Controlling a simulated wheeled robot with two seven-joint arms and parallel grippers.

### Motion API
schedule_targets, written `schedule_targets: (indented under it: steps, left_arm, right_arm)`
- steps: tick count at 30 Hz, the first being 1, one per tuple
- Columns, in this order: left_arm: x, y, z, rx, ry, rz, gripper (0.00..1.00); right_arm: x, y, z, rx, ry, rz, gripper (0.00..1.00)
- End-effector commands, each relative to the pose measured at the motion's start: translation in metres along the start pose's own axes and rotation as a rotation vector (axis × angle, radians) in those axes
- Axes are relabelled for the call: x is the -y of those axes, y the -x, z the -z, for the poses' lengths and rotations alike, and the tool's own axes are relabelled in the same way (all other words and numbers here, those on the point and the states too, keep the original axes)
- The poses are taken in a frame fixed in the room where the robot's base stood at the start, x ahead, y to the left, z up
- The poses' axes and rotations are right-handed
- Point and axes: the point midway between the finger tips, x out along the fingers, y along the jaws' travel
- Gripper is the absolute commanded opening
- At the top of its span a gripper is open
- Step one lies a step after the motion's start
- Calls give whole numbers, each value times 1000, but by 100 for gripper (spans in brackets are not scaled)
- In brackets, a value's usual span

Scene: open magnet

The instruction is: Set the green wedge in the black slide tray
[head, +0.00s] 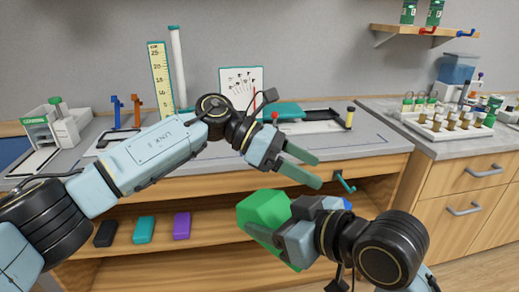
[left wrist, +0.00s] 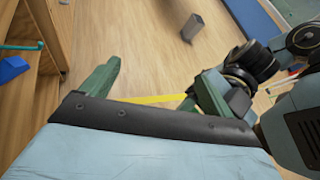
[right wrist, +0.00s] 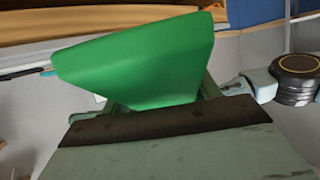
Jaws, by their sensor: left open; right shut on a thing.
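The green wedge (head: 264,210) is in my right gripper (head: 270,238), held in the air in front of the bench's front edge. In the right wrist view the wedge (right wrist: 140,62) fills the space between the fingers and hides most of them. My left gripper (head: 316,172) is open and empty, just above and to the right of the wedge. In the left wrist view its two fingers (left wrist: 156,84) are apart with only floor between them. A dark, low tray-like frame (head: 318,126) lies on the bench behind my left gripper; I cannot tell surely that it is the black slide tray.
A teal block (head: 283,110) and a white dial card (head: 241,82) stand at the bench's back. A yellow ruler (head: 160,80) stands to the left. Black, teal and purple blocks (head: 181,226) lie on the lower shelf. A vial rack (head: 450,125) is on the right counter.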

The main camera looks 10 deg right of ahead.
Motion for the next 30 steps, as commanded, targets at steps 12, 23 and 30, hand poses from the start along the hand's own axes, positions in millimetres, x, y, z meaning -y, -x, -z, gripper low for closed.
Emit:
schedule_targets:
  steps: [12,23,30]
  left_arm:
    - [56,54,-7,-901,-586,122,87]
    - [65,83,-3,-1195,-679,165,87]
    - [57,69,30,-1192,-679,168,87]
  right_arm:
    - [0,0,0,0,0,0,39]
    - [0,0,0,0,0,0,39]
    - [0,0,0,0,0,0,39]
